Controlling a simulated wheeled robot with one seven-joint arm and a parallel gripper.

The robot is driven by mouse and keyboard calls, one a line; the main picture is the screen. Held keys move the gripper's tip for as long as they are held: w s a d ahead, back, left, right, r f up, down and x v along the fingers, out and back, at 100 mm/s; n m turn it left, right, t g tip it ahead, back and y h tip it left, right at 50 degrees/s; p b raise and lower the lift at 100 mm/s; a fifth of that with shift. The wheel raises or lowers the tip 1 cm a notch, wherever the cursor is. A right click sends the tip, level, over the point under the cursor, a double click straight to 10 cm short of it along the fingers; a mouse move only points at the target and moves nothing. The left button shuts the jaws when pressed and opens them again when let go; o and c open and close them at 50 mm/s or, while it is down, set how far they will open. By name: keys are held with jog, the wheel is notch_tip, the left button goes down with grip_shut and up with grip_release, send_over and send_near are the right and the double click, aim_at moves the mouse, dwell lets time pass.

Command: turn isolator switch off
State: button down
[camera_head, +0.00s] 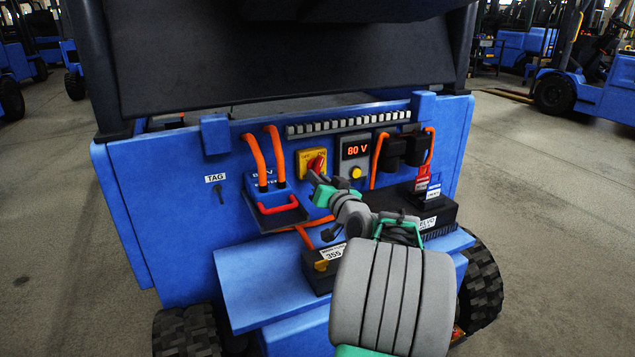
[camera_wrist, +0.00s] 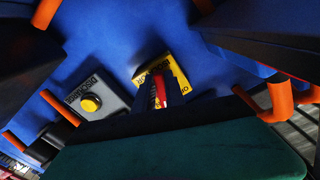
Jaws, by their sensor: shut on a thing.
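The isolator switch (camera_head: 304,158) is a yellow plate with a red knob (camera_head: 316,164), on the blue rear panel of the truck. "OFF" shows at its upper left and "ON" at its upper right. My gripper (camera_head: 314,177) reaches up to the switch from the lower right and is shut on the red knob. In the wrist view, the yellow plate (camera_wrist: 181,75) and a strip of the red knob (camera_wrist: 160,88) show beside my dark fingers (camera_wrist: 171,92). The fingers hide most of the knob, so its exact angle is hard to read.
Right of the switch, a display (camera_head: 357,149) reads 80 V, above a yellow discharge button (camera_head: 356,172). A battery connector with a red handle (camera_head: 278,206) and orange cables is on the left. A black box (camera_head: 322,267) labelled 355 sits on the ledge below.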

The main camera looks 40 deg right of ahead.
jog(key=shift+d+n+b, duration=0.2)
jog(key=shift+n+b, duration=1.4)
jog(key=shift+b, duration=0.8)
jog(key=shift+r, duration=0.15)
